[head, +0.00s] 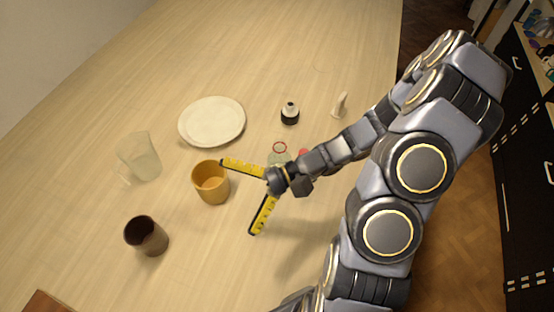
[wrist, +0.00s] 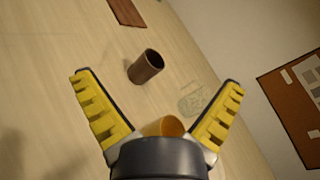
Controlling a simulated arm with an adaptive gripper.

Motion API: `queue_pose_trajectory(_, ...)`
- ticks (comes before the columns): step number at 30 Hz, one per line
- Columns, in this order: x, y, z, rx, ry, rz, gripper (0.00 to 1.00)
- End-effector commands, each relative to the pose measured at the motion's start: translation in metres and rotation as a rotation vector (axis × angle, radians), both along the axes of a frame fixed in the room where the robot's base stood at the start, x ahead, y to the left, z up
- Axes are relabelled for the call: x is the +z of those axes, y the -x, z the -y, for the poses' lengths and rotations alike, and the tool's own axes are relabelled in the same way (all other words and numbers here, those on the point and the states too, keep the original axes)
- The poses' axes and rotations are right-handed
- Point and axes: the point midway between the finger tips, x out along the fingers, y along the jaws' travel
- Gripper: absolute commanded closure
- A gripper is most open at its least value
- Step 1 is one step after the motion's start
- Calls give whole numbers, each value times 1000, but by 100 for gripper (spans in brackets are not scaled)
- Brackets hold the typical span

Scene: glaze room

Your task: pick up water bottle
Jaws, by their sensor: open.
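A clear greenish object with a red ring (head: 280,149) stands just behind my wrist in the head view. It may be the water bottle, but my arm hides part of it, so I cannot tell for sure.
A clear pitcher (head: 140,158), a brown cup (head: 147,237) and a white plate (head: 212,121) stand on the left of the wooden table (head: 310,40). A small white upright object (head: 340,105) is at the right. The table's far end is clear.

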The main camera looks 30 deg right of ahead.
Motion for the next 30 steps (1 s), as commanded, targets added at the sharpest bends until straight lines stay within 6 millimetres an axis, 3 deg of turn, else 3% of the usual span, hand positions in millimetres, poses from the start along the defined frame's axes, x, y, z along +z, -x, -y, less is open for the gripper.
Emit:
queue_pose_trajectory(6,-42,-29,38,-390,-213,-132,3)
queue_pose_trajectory(15,-108,-35,85,-826,-393,-307,3)
queue_pose_trajectory(18,-130,-45,123,-1026,-453,-379,3)
queue_pose_trajectory(21,-143,-48,145,-1141,-490,-424,3)
queue_pose_trajectory(30,-147,-69,146,-1173,-501,-437,3)
